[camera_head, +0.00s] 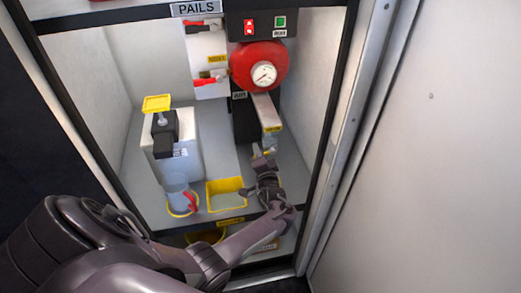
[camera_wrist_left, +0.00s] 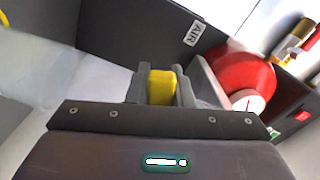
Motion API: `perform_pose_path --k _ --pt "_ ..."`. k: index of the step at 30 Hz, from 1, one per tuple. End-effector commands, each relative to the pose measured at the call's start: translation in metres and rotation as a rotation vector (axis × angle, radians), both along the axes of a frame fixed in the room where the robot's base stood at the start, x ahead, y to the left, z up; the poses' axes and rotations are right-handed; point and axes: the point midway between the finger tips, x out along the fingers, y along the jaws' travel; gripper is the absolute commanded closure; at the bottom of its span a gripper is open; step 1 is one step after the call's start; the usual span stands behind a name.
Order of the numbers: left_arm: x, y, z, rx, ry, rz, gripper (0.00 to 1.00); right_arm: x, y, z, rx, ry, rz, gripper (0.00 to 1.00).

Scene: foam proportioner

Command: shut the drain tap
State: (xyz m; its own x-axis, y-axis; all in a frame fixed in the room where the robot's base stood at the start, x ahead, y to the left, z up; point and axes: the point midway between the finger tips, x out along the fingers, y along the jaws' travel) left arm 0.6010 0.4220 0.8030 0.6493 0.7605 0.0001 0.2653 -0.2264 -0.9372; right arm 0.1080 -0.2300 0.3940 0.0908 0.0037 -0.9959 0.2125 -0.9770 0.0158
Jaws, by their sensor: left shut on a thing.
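The drain tap shows as a yellow handle (camera_wrist_left: 161,88) between the two fingers in the left wrist view. My left gripper (camera_head: 263,152) is shut on this handle, below the grey bar (camera_head: 265,108) under the red gauge unit. In the head view the gripper hides most of the tap, and only a small yellowish part shows beside the fingers. The tap's body and the angle of its handle cannot be made out. My right gripper is in neither view.
The red drum with a round gauge (camera_head: 264,74) is above the gripper. A yellow tray (camera_head: 226,194), a clear jug with a red handle (camera_head: 179,194) and a white container (camera_head: 171,143) stand to the left. The cabinet's right frame (camera_head: 337,150) is close to my arm.

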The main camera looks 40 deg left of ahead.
Motion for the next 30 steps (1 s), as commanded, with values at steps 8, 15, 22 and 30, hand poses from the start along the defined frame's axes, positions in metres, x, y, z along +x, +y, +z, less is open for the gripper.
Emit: perform_pose_path --k 8,15,22,30 --pt "-0.002 0.001 0.011 0.138 0.164 -0.001 1.00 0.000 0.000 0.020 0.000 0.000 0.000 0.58" --pt "-0.003 0.002 0.014 0.209 0.248 0.000 1.00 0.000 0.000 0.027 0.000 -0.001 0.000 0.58" --pt "-0.003 0.002 0.015 0.238 0.282 0.000 1.00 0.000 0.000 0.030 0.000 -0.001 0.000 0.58" --pt "-0.003 0.002 0.015 0.243 0.287 -0.001 1.00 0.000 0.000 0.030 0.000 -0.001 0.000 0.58"
